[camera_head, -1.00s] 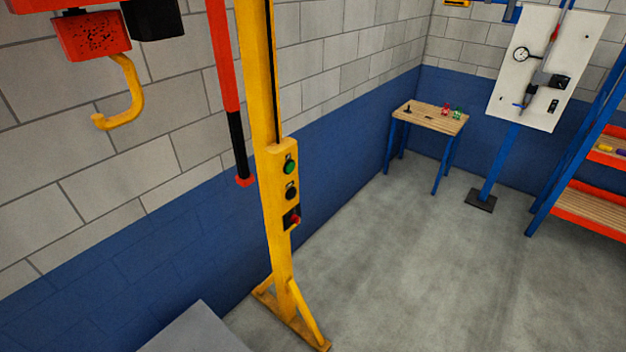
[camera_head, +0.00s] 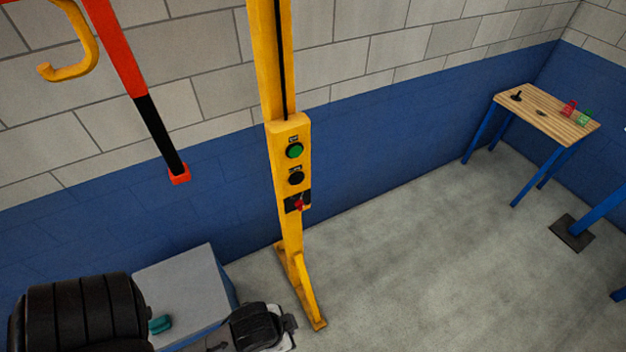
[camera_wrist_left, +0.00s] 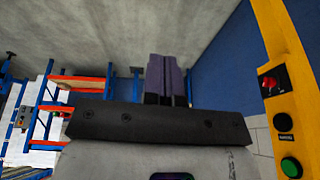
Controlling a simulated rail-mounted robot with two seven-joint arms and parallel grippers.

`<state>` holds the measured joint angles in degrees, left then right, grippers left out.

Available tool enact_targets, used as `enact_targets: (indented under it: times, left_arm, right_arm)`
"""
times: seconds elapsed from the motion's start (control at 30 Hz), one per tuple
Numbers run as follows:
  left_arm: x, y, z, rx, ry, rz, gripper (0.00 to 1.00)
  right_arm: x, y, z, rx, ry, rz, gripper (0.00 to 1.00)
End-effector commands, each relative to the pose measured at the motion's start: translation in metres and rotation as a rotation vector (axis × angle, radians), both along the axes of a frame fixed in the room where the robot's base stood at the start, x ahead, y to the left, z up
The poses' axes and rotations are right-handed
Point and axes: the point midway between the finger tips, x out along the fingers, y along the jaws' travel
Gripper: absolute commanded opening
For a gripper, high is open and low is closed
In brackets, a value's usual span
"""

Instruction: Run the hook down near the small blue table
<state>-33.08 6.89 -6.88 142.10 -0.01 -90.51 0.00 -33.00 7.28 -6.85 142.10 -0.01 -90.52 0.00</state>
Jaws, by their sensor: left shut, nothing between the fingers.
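The yellow hook (camera_head: 75,50) hangs at the upper left of the head view; its upper end is cut off. A yellow post carries a control box (camera_head: 290,165) with a green button (camera_head: 294,150), a black button (camera_head: 296,178) and a red switch (camera_head: 299,204). A small blue table with a grey top (camera_head: 185,290) stands low at the left of the post, partly hidden by my arm. My left gripper (camera_wrist_left: 167,62) is shut and empty in the left wrist view. The control box shows right of it (camera_wrist_left: 282,115). My right gripper is out of view.
A red and black bar (camera_head: 158,130) hangs between hook and post. A wooden bench with blue legs (camera_head: 540,115) holds small items at the right. Shelving (camera_wrist_left: 75,85) shows in the left wrist view.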

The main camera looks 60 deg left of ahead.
Motion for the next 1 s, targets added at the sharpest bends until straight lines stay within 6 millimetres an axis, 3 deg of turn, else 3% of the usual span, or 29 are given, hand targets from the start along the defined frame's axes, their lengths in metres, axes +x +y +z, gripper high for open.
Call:
enact_targets:
  times: [0.3,0.43,0.57,0.7,0.83,1.0]
  left_arm:
    - [-0.003,0.000,-0.002,0.001,0.008,0.000,0.00]
    - [0.012,0.011,-0.016,0.066,-0.009,0.004,0.00]
    - [0.054,0.045,-0.045,0.274,-0.049,0.023,0.00]
    - [0.115,0.098,-0.065,0.607,-0.083,0.064,0.00]
    - [0.165,0.141,-0.060,0.912,-0.085,0.119,0.00]
    - [0.211,0.177,-0.034,1.241,-0.051,0.199,0.00]
  right_arm:
    - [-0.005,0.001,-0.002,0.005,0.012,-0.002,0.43]
    - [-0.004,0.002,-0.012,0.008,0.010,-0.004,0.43]
    - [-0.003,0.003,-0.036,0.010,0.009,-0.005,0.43]
    - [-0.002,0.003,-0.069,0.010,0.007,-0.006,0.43]
    - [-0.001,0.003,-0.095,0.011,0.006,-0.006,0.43]
    - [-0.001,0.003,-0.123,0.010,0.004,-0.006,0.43]
